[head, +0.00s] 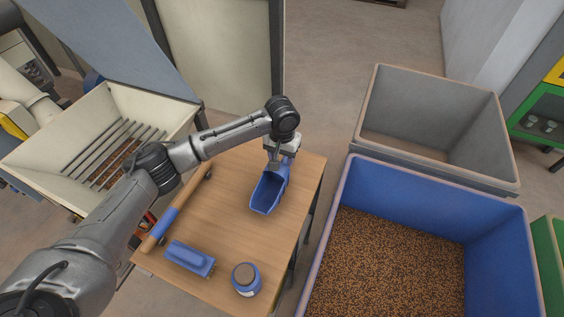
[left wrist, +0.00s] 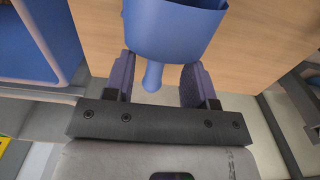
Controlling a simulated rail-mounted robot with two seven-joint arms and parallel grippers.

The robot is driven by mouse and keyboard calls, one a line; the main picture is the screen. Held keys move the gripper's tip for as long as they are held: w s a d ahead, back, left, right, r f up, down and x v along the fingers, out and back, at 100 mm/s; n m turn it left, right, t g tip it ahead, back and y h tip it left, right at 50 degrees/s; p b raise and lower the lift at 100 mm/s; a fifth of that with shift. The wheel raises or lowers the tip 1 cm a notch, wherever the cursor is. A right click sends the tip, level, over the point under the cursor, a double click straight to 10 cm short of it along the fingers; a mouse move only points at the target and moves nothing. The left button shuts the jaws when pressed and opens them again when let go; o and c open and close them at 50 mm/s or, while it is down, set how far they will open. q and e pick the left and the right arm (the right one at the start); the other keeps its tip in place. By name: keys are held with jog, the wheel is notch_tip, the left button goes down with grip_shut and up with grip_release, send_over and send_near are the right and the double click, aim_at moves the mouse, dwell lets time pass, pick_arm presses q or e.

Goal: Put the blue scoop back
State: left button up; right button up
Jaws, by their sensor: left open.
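The blue scoop (head: 266,194) is on the wooden table near its right edge, its open bowl toward the front and its handle end toward the back. My left gripper (head: 279,158) is over its handle end. In the left wrist view the scoop's bowl (left wrist: 175,30) shows at the top, and its short handle (left wrist: 152,76) lies between the two fingers of my left gripper (left wrist: 159,72). The fingers are open, with a gap visible on each side of the handle. The gripper hides part of the handle in the head view. My right gripper is not in view.
The wooden table (head: 225,200) also holds a blue-banded roller (head: 168,222), a blue brush (head: 190,258) and a blue-lidded jar (head: 246,279). A blue bin of brown pellets (head: 335,185) and a grey bin (head: 372,100) stand right. A cream hopper (head: 160,108) stands left.

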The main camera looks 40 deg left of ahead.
pick_arm(q)
notch_tip(320, 180, up, 6)
jog(key=p, duration=0.1)
jog(key=shift+r, duration=0.2)
dwell(0.3)
